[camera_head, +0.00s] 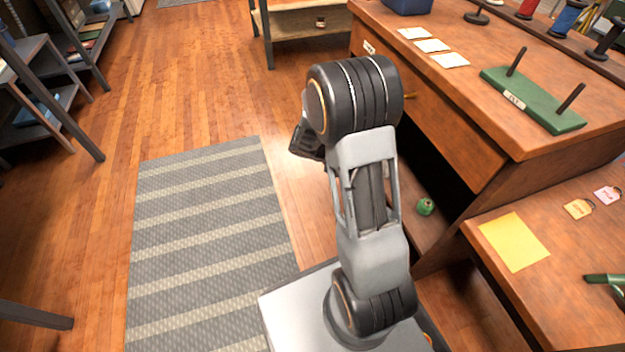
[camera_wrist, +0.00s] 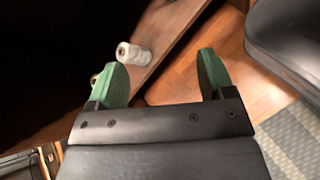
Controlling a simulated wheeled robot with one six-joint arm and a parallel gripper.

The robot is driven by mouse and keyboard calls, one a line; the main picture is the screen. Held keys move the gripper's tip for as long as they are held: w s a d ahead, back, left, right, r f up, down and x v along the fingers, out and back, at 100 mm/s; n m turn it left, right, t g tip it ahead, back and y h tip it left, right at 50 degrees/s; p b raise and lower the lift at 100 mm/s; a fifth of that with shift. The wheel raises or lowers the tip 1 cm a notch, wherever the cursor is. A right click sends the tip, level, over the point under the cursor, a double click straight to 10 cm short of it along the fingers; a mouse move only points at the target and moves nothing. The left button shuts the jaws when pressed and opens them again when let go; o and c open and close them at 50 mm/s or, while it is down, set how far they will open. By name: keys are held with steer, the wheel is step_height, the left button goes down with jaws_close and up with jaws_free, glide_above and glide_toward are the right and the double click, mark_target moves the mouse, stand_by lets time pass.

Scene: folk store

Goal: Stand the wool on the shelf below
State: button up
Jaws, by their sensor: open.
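In the wrist view my gripper (camera_wrist: 162,65) is open, its two green fingers apart with nothing between them. A white spool-shaped thing (camera_wrist: 133,56), perhaps the wool, is on a narrow wooden shelf (camera_wrist: 165,35) beyond the fingertips, close to the left finger. A small light-coloured thing shows partly behind the left finger; I cannot tell what it is. In the head view a small green round thing (camera_head: 425,206) is on the low shelf (camera_head: 429,226) under the counter. My arm hides the gripper's fingers and part of that shelf there.
The wooden counter (camera_head: 480,130) overhangs the dark shelf space at the right. A green board with two pegs (camera_head: 530,98) and white cards (camera_head: 432,45) are on top. A lower table (camera_head: 545,225) holds a yellow sheet (camera_head: 513,241). Floor around the striped mat (camera_head: 205,240) is clear.

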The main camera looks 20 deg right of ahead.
steer(key=s+a+r+m+t+y, duration=0.3)
steer(key=a+r+y, duration=0.2)
steer(key=a, duration=0.3)
steer(key=s+a+r+m+t+y, duration=0.3)
steer(key=a+r+m+t+y, duration=0.1)
steer(key=a, duration=0.5)
steer(key=shift+s+a+r+t+y, duration=0.3)
steer(key=shift+r+y, duration=0.4)
steer(key=shift+r, duration=0.1)
steer(key=shift+r, duration=0.1)
